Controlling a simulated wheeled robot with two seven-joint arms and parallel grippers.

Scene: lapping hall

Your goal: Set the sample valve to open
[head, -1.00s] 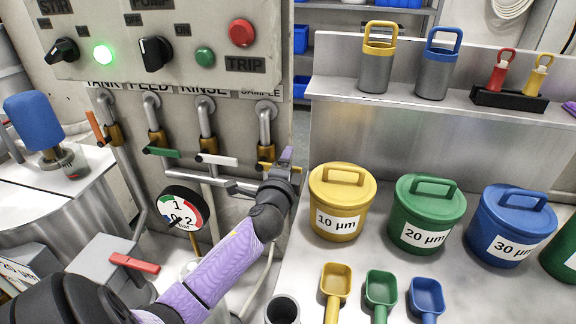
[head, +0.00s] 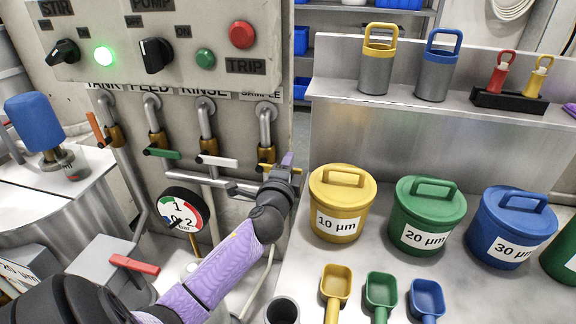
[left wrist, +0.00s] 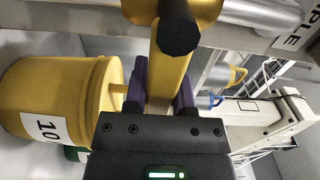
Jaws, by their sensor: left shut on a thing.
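The sample valve sits on the pipe (head: 265,122) under the SAMPLE label (head: 260,94), the rightmost of the row on the grey panel. Its yellow lever (head: 266,168) lies crosswise to the pipe, and its far part is hidden by my gripper. My left gripper (head: 287,161) is at the lever's right end. In the left wrist view the lever (left wrist: 168,75) runs between the two purple fingers of my left gripper (left wrist: 162,88), which is shut on it. The dark round end of the valve's pivot (left wrist: 180,37) shows above. My right gripper is not in view.
The white rinse lever (head: 216,160) and green feed lever (head: 162,153) are to the left. A pressure gauge (head: 183,214) sits below. A yellow 10 µm tub (head: 338,200) stands close right of my gripper; green (head: 427,215) and blue (head: 510,225) tubs stand farther right.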

